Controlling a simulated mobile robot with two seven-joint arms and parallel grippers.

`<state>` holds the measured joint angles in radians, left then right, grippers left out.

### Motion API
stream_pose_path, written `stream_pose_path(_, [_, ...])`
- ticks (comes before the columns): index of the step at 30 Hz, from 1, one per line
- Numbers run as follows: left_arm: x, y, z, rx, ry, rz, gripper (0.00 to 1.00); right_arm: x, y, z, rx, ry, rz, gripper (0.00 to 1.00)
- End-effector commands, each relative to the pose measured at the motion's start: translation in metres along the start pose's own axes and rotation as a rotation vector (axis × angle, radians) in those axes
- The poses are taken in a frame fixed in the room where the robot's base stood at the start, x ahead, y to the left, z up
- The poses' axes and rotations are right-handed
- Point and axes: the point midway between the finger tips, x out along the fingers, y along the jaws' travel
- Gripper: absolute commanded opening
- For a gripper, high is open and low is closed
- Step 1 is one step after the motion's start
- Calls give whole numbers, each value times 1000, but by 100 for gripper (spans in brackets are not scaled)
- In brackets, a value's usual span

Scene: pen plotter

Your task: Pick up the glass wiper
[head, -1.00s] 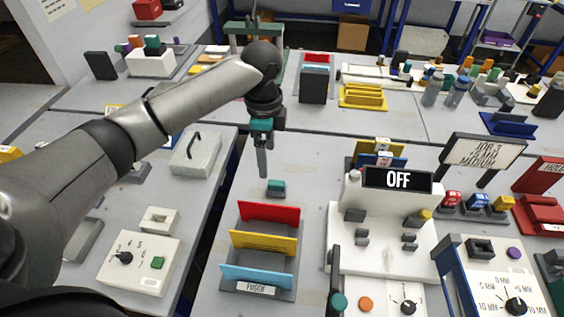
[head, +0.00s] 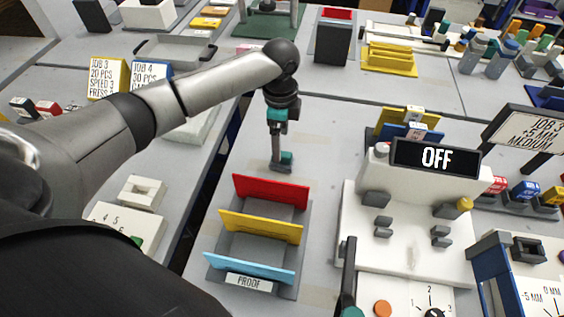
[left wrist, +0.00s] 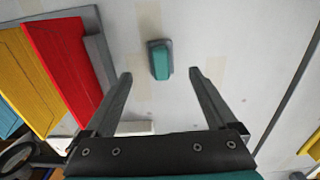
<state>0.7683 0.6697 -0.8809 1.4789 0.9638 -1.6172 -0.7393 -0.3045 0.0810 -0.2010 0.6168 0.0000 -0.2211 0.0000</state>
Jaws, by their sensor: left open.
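The glass wiper, which I take to be the small teal block with a grey edge (head: 286,159), lies on the grey table behind the red divider. In the left wrist view the wiper (left wrist: 160,60) appears just beyond the fingertips, centred between them and apart from both. My left gripper (head: 277,166) points down at the wiper; its dark fingers partly cover it in the head view. In the left wrist view the left gripper (left wrist: 160,73) is open and empty. The exact height above the wiper is hard to tell. My right gripper is not in view.
A rack with red (head: 270,191), yellow and blue dividers, labelled PROOF, stands just in front of the wiper. The white plotter (head: 410,210) with an OFF display (head: 436,156) stands to its right. The table behind and right of the wiper is clear.

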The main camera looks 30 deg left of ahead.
Motion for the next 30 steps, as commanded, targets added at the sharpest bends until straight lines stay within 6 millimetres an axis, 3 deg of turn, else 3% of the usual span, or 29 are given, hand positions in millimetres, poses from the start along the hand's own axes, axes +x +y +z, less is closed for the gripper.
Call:
stream_pose_path(3, [16,0,0,0,0,0,91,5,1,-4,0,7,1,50])
stream_pose_path(11, [30,0,-1,1,-1,0,91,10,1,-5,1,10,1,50])
stream_pose_path(19, [70,0,-3,0,-1,1,91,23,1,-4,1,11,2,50])
stream_pose_path(26, [72,-1,-3,1,0,-1,91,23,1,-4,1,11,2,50])
stream_pose_path(30, [71,-1,-3,1,-1,-1,79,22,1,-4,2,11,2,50])
